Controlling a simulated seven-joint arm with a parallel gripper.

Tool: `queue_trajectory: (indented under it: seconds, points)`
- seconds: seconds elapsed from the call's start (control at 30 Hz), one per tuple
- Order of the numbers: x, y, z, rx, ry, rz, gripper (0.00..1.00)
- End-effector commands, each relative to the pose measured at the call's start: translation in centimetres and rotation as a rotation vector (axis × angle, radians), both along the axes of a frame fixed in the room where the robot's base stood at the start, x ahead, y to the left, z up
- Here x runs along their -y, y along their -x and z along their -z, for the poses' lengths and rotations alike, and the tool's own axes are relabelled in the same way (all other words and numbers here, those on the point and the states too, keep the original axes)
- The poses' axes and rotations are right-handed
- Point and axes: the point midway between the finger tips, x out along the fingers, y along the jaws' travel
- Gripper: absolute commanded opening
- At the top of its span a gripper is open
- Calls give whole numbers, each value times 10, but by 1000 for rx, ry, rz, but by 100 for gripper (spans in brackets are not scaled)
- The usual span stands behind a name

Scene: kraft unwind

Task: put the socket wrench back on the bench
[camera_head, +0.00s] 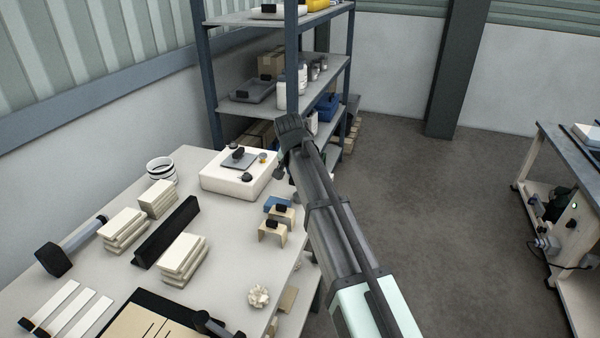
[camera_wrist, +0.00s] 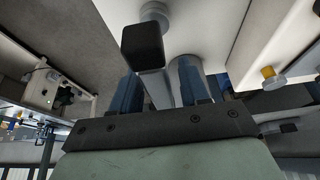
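In the wrist view, a grey shaft with a black block on it and a round knob-like end, which looks like the socket wrench (camera_wrist: 142,42), lies between the two fingers of my gripper (camera_wrist: 158,80). The fingers appear shut on it, though the contact itself is hard to see. My arm hides most of the gripper there. The grey-topped bench (camera_head: 215,275) is at the left, and the gripper is over its far right edge, beside the white box (camera_head: 225,184).
The white box carries a grey plate and a yellow knob. Wooden bridge pieces (camera_head: 272,234), pale stacked blocks (camera_head: 184,258), a black bar (camera_head: 166,232) and a mallet (camera_head: 52,260) occupy the bench. A shelf rack (camera_head: 325,80) stands behind. Bare bench top lies among the pieces.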

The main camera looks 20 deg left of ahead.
Motion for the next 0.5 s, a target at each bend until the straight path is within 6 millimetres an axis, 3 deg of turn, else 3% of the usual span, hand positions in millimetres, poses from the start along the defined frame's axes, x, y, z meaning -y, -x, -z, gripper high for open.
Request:
queue_trajectory:
  seconds: [0.33, 0.5]
  points:
    - [0, 0, -2, 0, 0, 0, 51]
    - [0, 5, -14, 1, -1, 0, 51]
